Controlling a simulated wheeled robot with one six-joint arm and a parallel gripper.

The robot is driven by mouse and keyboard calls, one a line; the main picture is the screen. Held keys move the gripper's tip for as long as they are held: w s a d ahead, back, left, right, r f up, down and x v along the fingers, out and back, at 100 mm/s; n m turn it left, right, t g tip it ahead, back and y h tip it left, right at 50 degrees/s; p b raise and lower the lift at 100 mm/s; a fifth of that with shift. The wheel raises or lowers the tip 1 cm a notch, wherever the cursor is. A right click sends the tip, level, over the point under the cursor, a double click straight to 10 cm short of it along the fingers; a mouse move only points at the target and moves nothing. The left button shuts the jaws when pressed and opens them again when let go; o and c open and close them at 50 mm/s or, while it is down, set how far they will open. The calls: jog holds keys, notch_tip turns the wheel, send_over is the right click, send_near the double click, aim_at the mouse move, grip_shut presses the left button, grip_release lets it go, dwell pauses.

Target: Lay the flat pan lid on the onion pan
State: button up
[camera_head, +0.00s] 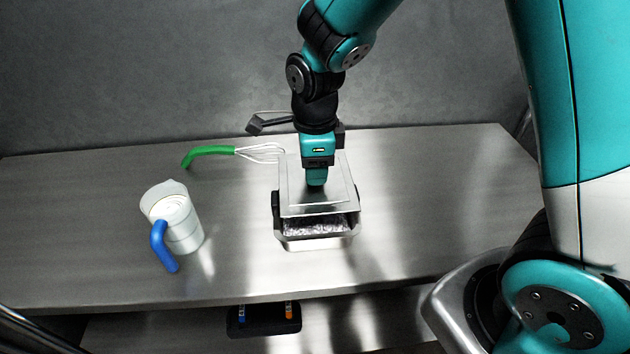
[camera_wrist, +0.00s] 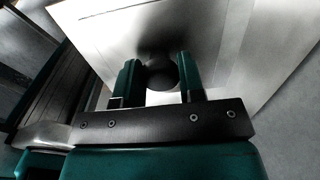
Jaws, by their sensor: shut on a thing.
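The flat pan lid (camera_head: 297,204) is a square metal plate in the head view. My gripper (camera_head: 316,182) points down at its middle and is shut on its knob. In the wrist view my gripper (camera_wrist: 160,82) has its two teal fingers on either side of the dark round knob (camera_wrist: 162,76), with the pale lid (camera_wrist: 105,30) spread behind. The onion pan (camera_head: 290,243) is a square metal pan under the lid. Its front part shows uncovered, with pale chopped contents inside. The lid sits toward the back of the pan; whether it touches the rim I cannot tell.
A white jug (camera_head: 181,222) with a blue handle stands on the left of the steel table (camera_head: 90,215). A whisk with a green handle (camera_head: 208,151) lies behind and left of the pan. A dark tray (camera_head: 262,322) is below the table's front edge. The table's right side is clear.

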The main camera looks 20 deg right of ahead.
notch_tip(320, 180, down, 5)
jog(key=shift+r, duration=0.2)
jog(key=shift+f, duration=0.65)
jog(key=o, duration=1)
jog(key=shift+r, duration=0.15)
